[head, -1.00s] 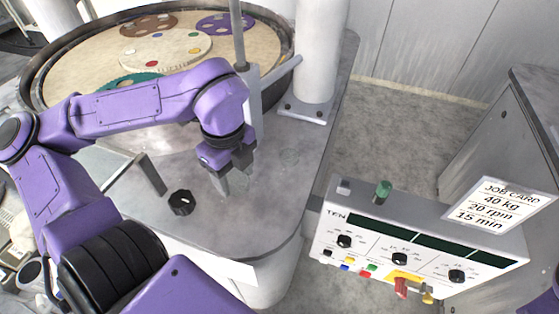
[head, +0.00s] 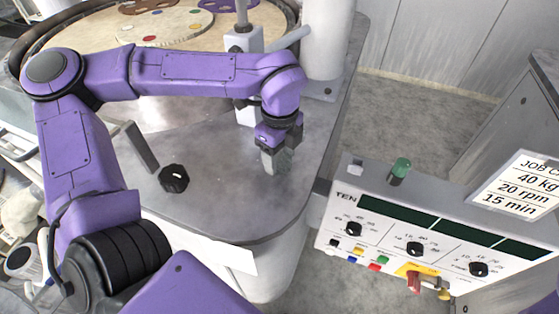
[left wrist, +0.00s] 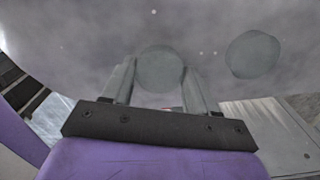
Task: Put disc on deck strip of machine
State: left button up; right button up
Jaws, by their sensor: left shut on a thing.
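My left gripper (head: 277,162) points down over the grey deck strip (head: 225,205) at the front of the machine, near its right edge. In the left wrist view the gripper (left wrist: 160,92) is shut on a grey, round disc (left wrist: 160,68), held between its two fingertips. In the head view the disc is mostly hidden by the fingers and blends with the grey deck. I cannot tell whether it touches the deck. A second round grey shape (left wrist: 253,54) lies to the right in the left wrist view, apart from the fingers. My right gripper is not in view.
A black knob (head: 173,178) stands on the deck left of the gripper. The round platen (head: 90,45) and an upright post (head: 243,60) are behind. A white column (head: 325,40) rises behind right. A control panel (head: 420,235) with a job card (head: 525,188) is at right.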

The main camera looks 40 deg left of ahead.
aim_at(279, 160)
pick_arm(q)
jog(key=shift+w+f, duration=0.15)
jog(key=shift+f, duration=0.3)
jog(key=o, duration=1.1)
notch_tip(279, 160, up, 12)
jog(key=shift+r, duration=0.2)
